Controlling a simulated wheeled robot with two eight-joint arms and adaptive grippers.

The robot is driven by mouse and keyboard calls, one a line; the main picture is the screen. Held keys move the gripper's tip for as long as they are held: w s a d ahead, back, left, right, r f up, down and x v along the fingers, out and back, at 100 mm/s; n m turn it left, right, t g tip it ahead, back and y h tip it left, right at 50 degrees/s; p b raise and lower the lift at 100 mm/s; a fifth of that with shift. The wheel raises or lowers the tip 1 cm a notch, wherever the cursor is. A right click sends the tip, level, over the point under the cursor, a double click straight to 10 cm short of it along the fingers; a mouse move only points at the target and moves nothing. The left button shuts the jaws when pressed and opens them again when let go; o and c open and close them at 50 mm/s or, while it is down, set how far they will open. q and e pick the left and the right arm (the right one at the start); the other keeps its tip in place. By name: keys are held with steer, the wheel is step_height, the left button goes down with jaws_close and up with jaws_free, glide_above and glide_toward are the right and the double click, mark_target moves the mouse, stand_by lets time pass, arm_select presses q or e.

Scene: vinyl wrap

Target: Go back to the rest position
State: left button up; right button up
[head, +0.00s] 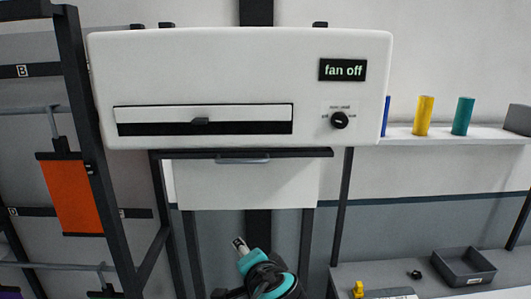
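A black and teal part of one of my arms shows at the bottom middle, below the white cabinet. It ends in a small silver tip (240,245) pointing up and left, with nothing visible held at it. I cannot tell which arm it belongs to, or whether the tip is a gripper's shut fingers. The rest of both arms is out of the picture.
A white machine (240,75) reads "fan off" and has a knob (339,120) and a slot. An orange sheet (72,194) hangs on a rack at left. At right are a shelf with yellow (423,116) and teal (463,116) cylinders and a dark tray (464,266).

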arm_select(q)
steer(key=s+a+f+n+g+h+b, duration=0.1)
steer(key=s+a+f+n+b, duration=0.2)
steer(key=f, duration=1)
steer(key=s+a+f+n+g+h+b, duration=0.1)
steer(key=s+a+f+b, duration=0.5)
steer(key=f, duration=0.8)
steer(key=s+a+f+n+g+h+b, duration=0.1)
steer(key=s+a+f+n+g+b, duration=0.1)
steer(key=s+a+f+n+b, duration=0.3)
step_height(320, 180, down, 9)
steer(key=b, duration=0.4)
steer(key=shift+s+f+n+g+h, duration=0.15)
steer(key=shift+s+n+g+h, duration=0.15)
